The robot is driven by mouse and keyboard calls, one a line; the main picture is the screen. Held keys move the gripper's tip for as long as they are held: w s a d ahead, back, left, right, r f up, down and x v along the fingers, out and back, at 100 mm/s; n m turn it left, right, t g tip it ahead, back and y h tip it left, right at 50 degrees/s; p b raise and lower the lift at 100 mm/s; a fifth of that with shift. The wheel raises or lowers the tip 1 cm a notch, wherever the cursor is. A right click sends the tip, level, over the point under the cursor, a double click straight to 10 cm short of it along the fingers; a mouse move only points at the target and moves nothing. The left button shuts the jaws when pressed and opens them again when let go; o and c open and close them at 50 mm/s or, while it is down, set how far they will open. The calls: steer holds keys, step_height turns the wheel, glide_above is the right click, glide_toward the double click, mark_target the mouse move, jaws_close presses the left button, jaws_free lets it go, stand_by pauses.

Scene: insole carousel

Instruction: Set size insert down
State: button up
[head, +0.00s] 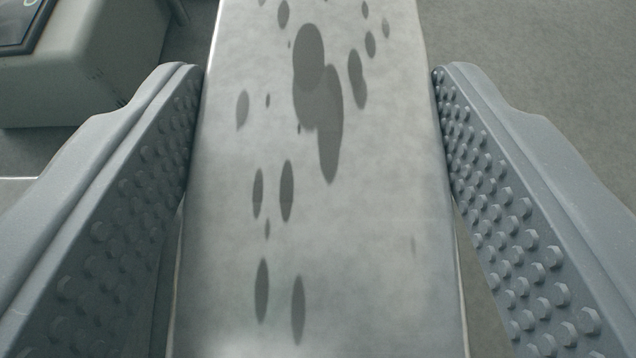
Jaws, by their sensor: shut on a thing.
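The size insert (380,240) is a pale grey, flat-faced block with dark oval spots. It fills the middle of the head view from top to bottom, and its far end runs out of the picture. My gripper (318,82) has two grey fingers with studded inner pads, one on each side of the insert. The fingertips touch its left and right edges, so the gripper is shut on it. What lies beneath and directly behind the insert is hidden by it.
A pale box-like unit (85,70) with a dark panel on top stands at the upper left. Grey floor (530,50) shows at the upper right and looks clear. A light edge shows at the far left, below the unit.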

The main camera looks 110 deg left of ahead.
step_height(320, 180, down, 2)
steer(key=shift+f, duration=0.1)
steer(key=o, duration=1.6)
steer(key=shift+f, duration=0.1)
steer(key=shift+o, duration=0.2)
steer(key=shift+w+d+r, duration=0.1)
steer(key=shift+d+r, duration=0.2)
steer(key=shift+d, duration=0.1)
steer(key=v, duration=1.1)
steer(key=shift+d+p, duration=0.1)
steer(key=shift+p, duration=0.2)
